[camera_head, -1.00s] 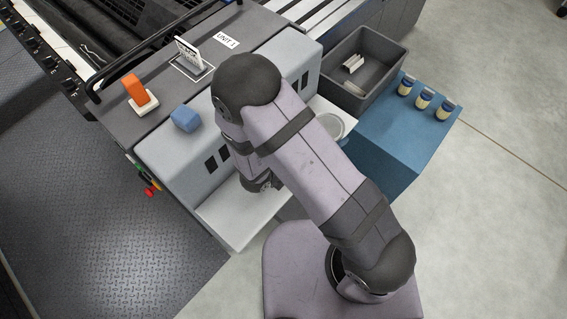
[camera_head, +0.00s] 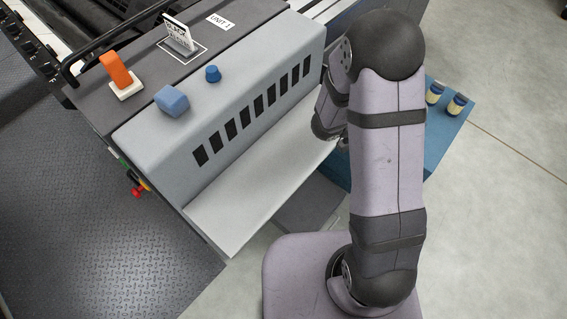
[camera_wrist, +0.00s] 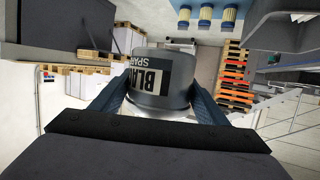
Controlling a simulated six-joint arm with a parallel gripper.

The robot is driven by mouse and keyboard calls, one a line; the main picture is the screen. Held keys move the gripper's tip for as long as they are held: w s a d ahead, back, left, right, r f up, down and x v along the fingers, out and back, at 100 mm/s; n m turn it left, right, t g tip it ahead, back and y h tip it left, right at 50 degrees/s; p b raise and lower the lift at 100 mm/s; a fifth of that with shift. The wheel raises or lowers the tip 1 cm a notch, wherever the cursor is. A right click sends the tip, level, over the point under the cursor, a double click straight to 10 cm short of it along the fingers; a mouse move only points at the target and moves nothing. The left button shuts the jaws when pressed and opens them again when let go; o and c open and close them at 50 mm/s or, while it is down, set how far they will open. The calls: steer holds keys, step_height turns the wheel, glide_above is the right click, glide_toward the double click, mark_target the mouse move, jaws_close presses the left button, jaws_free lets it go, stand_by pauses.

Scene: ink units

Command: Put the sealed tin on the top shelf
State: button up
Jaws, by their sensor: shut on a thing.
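My gripper (camera_wrist: 160,98) is shut on a grey tin (camera_wrist: 161,72) in the wrist view, with a blue finger on each side. In the head view my arm hides the tin and nearly all of my gripper, near the right end of the pale ledge (camera_head: 255,195). I cannot tell which surface is the top shelf.
A blue block (camera_head: 171,101) and a blue knob (camera_head: 212,74) sit on the grey machine housing (camera_head: 275,65). Jars (camera_head: 456,105) stand on a blue bench (camera_head: 437,143) at right.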

steer(key=w+t, duration=0.1)
steer(key=w+n, duration=0.1)
steer(key=w+r+n+t+y+b, duration=0.1)
steer(key=shift+w+d+t, duration=0.25)
steer(key=shift+w+t, duration=0.05)
steer(key=w+a+f+n+t+y, duration=0.1)
steer(key=w+a+n+t+y, duration=0.4)
steer(key=a, duration=0.4)
steer(key=w+a+n+t+y, duration=0.2)
steer(key=w+a+n+y, duration=0.1)
steer(key=a+n+y, duration=0.5)
steer(key=shift+m+h, duration=0.6)
steer(key=shift+m, duration=0.3)
steer(key=shift+w+a+f, duration=0.1)
steer(key=shift+a+f, duration=0.05)
steer(key=shift+f, duration=0.85)
steer(key=shift+w+a+f, duration=0.1)
steer(key=shift+a+f, duration=0.1)
steer(key=shift+f, duration=0.85)
steer(key=shift+a+f, duration=0.15)
steer(key=shift+f, duration=0.85)
steer(key=shift+f, duration=2.1)
